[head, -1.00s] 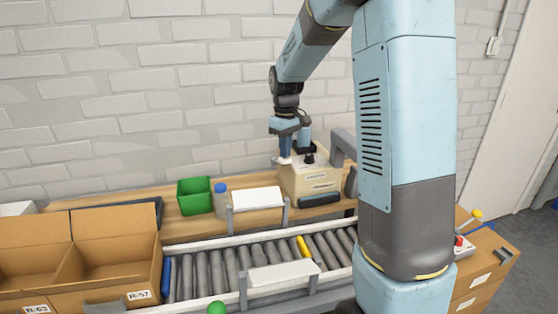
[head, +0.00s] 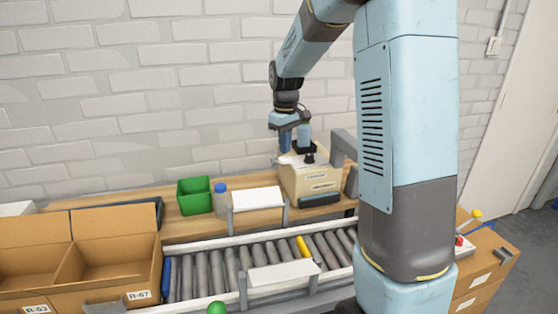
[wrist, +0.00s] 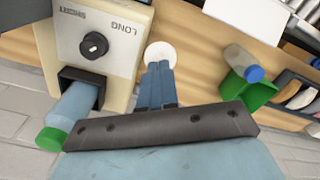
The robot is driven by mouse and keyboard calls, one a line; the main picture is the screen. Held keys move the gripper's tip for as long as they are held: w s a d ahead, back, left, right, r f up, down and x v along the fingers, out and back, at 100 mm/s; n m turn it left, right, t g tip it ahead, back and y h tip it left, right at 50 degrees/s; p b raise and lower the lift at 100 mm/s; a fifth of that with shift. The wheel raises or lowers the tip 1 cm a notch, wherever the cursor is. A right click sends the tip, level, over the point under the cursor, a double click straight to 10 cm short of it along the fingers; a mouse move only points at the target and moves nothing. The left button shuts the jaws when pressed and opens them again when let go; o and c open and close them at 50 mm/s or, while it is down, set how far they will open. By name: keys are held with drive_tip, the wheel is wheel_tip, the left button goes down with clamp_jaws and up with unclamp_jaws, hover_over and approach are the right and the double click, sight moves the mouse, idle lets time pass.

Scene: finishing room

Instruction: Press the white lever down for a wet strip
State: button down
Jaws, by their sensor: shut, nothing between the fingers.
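The cream tape dispenser (head: 312,182) stands on the wooden bench against the wall. In the wrist view its front (wrist: 95,35) shows a black dial and the word LONG. The round white end of the lever (wrist: 160,53) lies just beyond my fingertips in the wrist view, beside the dispenser. My gripper (wrist: 158,70) is shut and empty, its blue fingers together and pointing at the lever end. In the head view my gripper (head: 284,148) is above the dispenser's left side. I cannot tell whether the fingertips touch the lever.
A bottle with a green cap (wrist: 50,139) sits at the dispenser. A green bin (head: 194,195) and a blue-capped bottle (head: 220,200) stand to the left on the bench. A roller conveyor (head: 235,262) runs in front, with cardboard boxes (head: 110,242) at left.

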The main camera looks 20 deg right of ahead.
drive_tip(key=shift+r, duration=2.5)
drive_tip(key=shift+s+r, duration=0.1)
drive_tip(key=s+r+m+t, duration=0.1)
drive_tip(key=s+r, duration=0.2)
drive_tip(key=s, duration=0.4)
drive_tip(key=s+r+m+t, duration=0.2)
drive_tip(key=s+r, duration=0.2)
drive_tip(key=s, duration=0.4)
drive_tip(key=s+f+m+t, duration=0.1)
drive_tip(key=s+m+t, duration=0.1)
drive_tip(key=s, duration=1.3)
drive_tip(key=shift+s+a+f+m+t, duration=0.2)
drive_tip(key=shift+s+f+m+t, duration=0.1)
drive_tip(key=shift+s+m, duration=0.15)
